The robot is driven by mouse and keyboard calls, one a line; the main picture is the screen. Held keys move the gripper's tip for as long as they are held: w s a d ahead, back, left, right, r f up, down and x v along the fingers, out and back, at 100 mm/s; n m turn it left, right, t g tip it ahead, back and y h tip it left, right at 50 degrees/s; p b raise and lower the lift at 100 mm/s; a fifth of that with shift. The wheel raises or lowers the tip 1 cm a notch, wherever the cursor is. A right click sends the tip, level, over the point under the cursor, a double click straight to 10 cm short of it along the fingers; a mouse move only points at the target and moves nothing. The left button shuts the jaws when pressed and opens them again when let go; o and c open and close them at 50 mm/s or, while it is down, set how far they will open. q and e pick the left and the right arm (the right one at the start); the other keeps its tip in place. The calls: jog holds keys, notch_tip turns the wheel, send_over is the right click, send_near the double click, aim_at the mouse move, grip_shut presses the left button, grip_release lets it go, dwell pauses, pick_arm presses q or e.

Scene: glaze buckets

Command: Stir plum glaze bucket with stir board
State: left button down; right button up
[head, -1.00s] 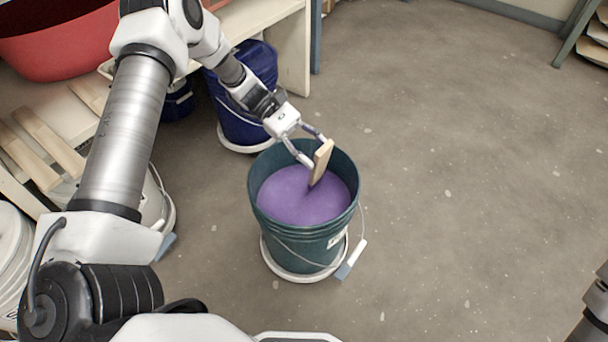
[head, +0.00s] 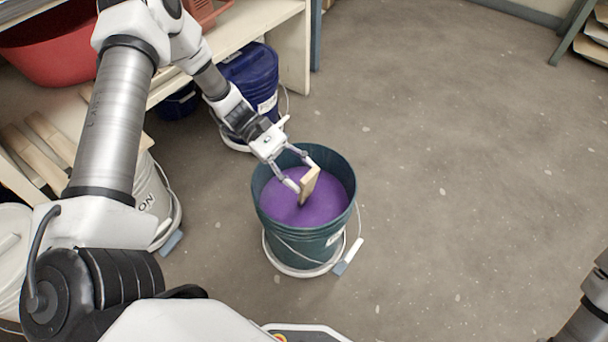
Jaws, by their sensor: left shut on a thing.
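The plum glaze bucket (head: 309,243) is dark green, stands upright on a white round base and holds purple glaze (head: 329,203). My left gripper (head: 300,178) is shut on the wooden stir board (head: 309,185) just inside the bucket's rim. The board is held nearly upright, slightly tilted, and its lower end is hidden in the glaze. Of my right arm only a dark part shows at the lower right edge; its gripper is not in view.
A blue bucket (head: 254,78) stands behind, beside the wooden bench (head: 262,24). A red tub (head: 52,42) is at the upper left. White buckets (head: 152,199) stand at the left below loose boards (head: 42,146). The floor (head: 460,180) to the right is clear.

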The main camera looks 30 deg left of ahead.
pick_arm(q)
jog(key=s+d+r+p, duration=0.2)
jog(key=s+r+p, duration=0.1)
jog(key=r+p, duration=0.4)
jog(key=s+d+r+p, duration=0.2)
jog(key=s+r+p, duration=0.1)
jog(key=r+p, duration=0.5)
notch_tip(320, 180, up, 4)
jog(key=shift+s+d+f+p, duration=0.1)
jog(key=shift+s+d+p, duration=0.05)
jog(key=shift+d+p, duration=0.2)
dwell(0.5)
notch_tip(320, 180, up, 5)
jog(key=p, duration=0.4)
